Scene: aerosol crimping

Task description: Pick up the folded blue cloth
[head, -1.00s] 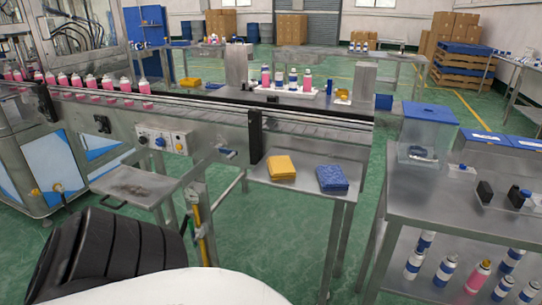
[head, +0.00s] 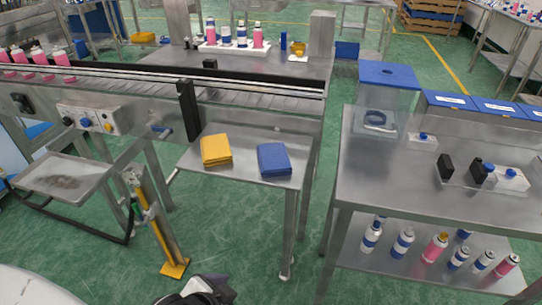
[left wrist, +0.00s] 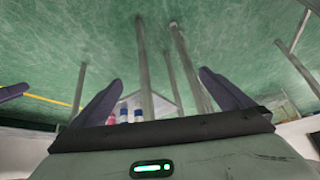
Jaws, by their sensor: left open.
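The folded blue cloth (head: 274,159) lies flat on a small steel side table (head: 240,148), to the right of a folded yellow cloth (head: 216,149). Nothing covers or touches the blue cloth. My left gripper (left wrist: 160,77) shows in the left wrist view with its two dark fingers spread wide and nothing between them. Green floor and metal legs fill the view beyond it; the cloth does not show there. In the head view, a dark and grey part of my arm shows at the bottom edge, well below the side table. My right gripper is not identifiable.
A conveyor (head: 150,88) runs behind the side table. A steel bench (head: 400,185) stands to the right, with a blue-lidded clear bin (head: 388,90) and several cans on its lower shelf. A yellow-footed stand (head: 160,235) is at front left. Floor before the side table is open.

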